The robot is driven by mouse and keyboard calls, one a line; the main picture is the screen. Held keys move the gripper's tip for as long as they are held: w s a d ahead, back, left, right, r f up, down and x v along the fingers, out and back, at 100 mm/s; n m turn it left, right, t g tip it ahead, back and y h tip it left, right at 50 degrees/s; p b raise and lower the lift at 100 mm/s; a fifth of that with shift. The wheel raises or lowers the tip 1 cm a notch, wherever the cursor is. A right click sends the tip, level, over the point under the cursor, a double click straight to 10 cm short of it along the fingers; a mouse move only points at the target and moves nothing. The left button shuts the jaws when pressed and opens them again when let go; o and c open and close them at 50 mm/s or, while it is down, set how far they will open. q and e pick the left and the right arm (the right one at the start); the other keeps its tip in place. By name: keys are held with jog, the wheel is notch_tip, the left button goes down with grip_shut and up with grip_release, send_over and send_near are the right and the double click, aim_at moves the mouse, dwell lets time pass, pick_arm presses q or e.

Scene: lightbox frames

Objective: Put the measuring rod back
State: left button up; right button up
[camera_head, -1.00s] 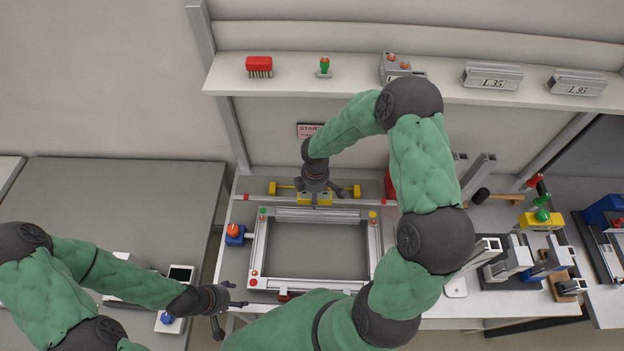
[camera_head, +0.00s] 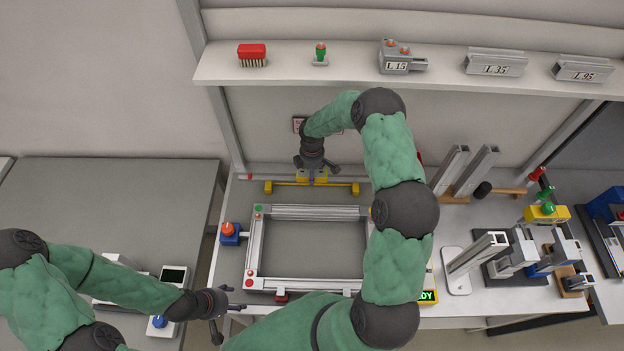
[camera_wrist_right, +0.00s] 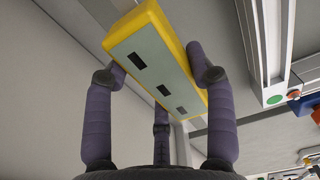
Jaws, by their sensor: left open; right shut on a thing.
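The measuring rod (camera_head: 335,185) is a thin yellow bar with yellow end blocks, just behind the aluminium frame (camera_head: 305,285). My right gripper (camera_head: 316,172) is shut on its middle block. In the right wrist view the yellow block (camera_wrist_right: 160,50), with a pale face and dark windows, sits between the fingers (camera_wrist_right: 160,100). I cannot tell whether the rod touches the bench. My left gripper (camera_head: 230,318) is open and empty, low at the left of the frame, near the bench's front left corner.
A blue box with an orange button (camera_head: 229,231) stands left of the frame. A shelf (camera_head: 440,75) with a red brush and labelled blocks runs behind. Several fixtures (camera_head: 510,255) and a mallet (camera_head: 500,190) crowd the right.

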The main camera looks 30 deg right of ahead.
pick_arm(q)
jog(key=shift+w+f+b, duration=0.1)
jog(key=shift+f+b, duration=0.5)
jog(key=shift+f, duration=0.3)
pick_arm(e)
notch_tip(320, 180, down, 3)
jog(key=shift+w+f, duration=0.1)
pick_arm(q)
jog(key=shift+r, duration=0.1)
jog(key=shift+f, duration=0.25)
pick_arm(e)
jog(key=shift+f, duration=0.1)
jog(key=o, duration=1.4)
